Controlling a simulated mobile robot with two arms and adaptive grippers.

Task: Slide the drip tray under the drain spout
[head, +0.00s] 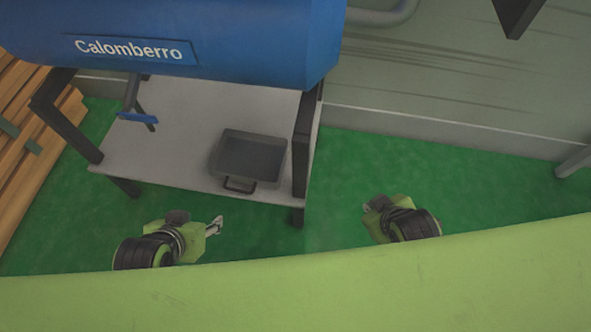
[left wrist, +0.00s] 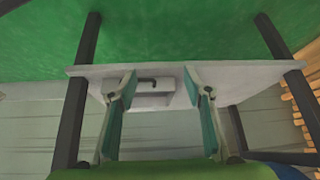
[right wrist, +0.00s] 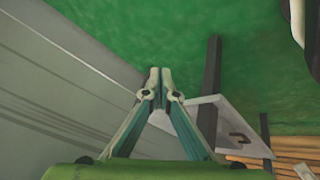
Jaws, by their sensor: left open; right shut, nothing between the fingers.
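The grey drip tray (head: 250,158) sits on the pale shelf (head: 185,150) towards its right side, its dark handle (head: 239,185) at the near edge. The drain spout (head: 131,93), a grey pipe with a blue piece at its end, hangs under the blue tank at left, apart from the tray. My left gripper (head: 217,225) is open and empty in front of the shelf, near the handle but apart from it. In the left wrist view the tray (left wrist: 152,98) shows between the open fingers (left wrist: 160,76). My right gripper (head: 372,205) is shut and empty, right of the shelf; its fingertips (right wrist: 160,72) meet.
The blue tank (head: 180,40) labelled Calomberro overhangs the shelf's back. Dark legs, including a thick right post (head: 302,155), frame the stand. Wooden planks (head: 35,120) lie at left. The shelf between tray and spout is bare. Green floor (head: 440,175) is open at right.

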